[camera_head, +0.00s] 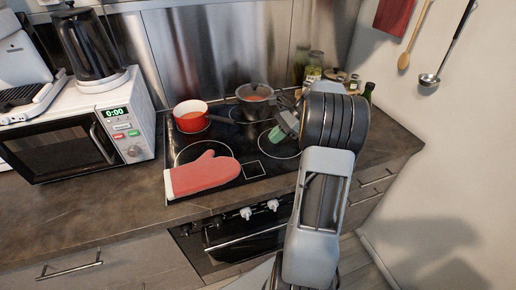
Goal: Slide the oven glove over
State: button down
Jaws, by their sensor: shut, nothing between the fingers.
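The red oven glove (208,173) lies flat on the front left of the black cooktop (230,140). Its pale cuff reaches over the left front corner, and its thumb points up toward the back. My gripper (278,134) is over the right part of the cooktop, to the right of the glove and apart from it. It is shut and holds nothing. My own wrist and arm partly cover it, and a green patch shows at its fingertips.
A red pot (191,117) and a grey pan (256,101) stand on the back of the cooktop. Jars (315,65) and bottles stand at the back right. The counter front left (100,205) is clear.

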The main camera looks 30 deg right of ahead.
send_near(246, 164)
jog(key=x, duration=0.4)
jog(key=shift+s+a+f, duration=0.15)
jog(key=shift+f, duration=0.15)
jog(key=a, duration=0.3)
jog(key=shift+w, duration=0.3)
jog(key=shift+w+a, duration=0.1)
jog(key=shift+a, duration=0.4)
